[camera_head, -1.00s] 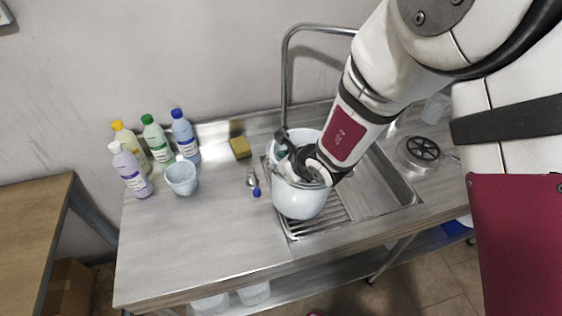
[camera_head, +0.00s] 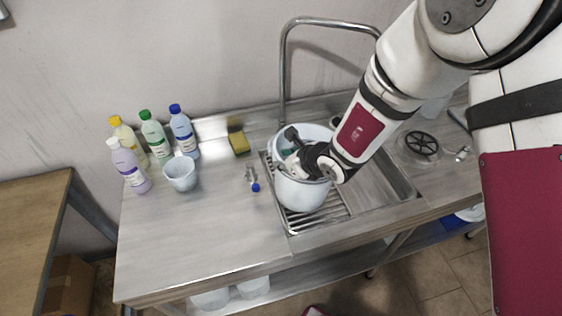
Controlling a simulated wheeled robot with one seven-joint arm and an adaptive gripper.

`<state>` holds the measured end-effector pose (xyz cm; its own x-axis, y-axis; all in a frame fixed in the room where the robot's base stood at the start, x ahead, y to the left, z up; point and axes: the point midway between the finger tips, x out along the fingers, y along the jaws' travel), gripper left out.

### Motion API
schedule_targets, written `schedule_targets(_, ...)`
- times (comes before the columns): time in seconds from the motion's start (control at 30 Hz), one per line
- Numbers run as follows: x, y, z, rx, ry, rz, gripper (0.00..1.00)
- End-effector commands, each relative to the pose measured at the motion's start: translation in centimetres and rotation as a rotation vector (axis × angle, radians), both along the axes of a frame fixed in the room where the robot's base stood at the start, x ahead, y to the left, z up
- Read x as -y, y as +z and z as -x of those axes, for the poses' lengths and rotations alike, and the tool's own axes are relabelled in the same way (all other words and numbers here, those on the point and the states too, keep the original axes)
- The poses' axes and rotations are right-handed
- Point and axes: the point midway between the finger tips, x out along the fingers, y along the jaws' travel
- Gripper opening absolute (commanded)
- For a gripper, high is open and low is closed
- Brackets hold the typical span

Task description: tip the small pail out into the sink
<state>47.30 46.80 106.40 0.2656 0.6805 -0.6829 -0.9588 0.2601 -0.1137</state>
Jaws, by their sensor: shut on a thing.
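The small pail (camera_head: 302,194) is white and is over the ribbed left part of the sink (camera_head: 377,178), with its mouth facing up. I cannot tell whether it rests on the ribs or hangs just above them. My gripper (camera_head: 298,158) reaches in from the upper right and is shut on the pail at its mouth. The gripper hides part of the rim and the inside. A small greenish patch shows inside the pail, too small to make out.
A tall curved faucet (camera_head: 283,70) rises behind the pail. Several bottles (camera_head: 155,138), a speckled cup (camera_head: 181,176) and a yellow sponge (camera_head: 239,142) stand to the left. A small blue-tipped item (camera_head: 254,182) lies beside the sink. A round black-and-grey drain part (camera_head: 421,145) is at the right.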

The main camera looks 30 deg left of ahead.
Motion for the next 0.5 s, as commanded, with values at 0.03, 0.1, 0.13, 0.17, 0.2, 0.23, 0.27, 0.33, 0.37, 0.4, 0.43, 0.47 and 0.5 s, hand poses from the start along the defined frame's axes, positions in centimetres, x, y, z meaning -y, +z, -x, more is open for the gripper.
schedule_targets(0.03,0.1,0.4,-0.3,-0.003,-0.002,-0.011,0.00)
schedule_targets(0.1,0.2,0.6,-0.5,-0.012,-0.001,-0.019,0.00)
schedule_targets(0.13,0.3,0.7,-0.6,-0.016,-0.001,-0.023,0.00)
schedule_targets(0.17,0.3,0.7,-0.6,-0.021,0.000,-0.027,0.00)
schedule_targets(0.2,0.4,0.8,-0.8,-0.027,-0.001,-0.031,0.00)
schedule_targets(0.23,0.5,0.9,-0.9,-0.030,0.000,-0.034,0.00)
schedule_targets(0.27,0.6,1.0,-0.9,-0.034,-0.001,-0.039,0.00)
schedule_targets(0.33,0.7,1.2,-1.1,-0.045,0.000,-0.047,0.00)
schedule_targets(0.37,0.8,1.3,-1.2,-0.047,-0.001,-0.050,0.00)
schedule_targets(0.4,0.9,1.4,-1.3,-0.053,0.001,-0.055,0.00)
schedule_targets(0.43,1.0,1.5,-1.4,-0.057,-0.001,-0.058,0.00)
schedule_targets(0.47,1.0,1.6,-1.5,-0.061,0.000,-0.062,0.00)
schedule_targets(0.5,1.1,1.7,-1.6,-0.066,0.001,-0.067,0.00)
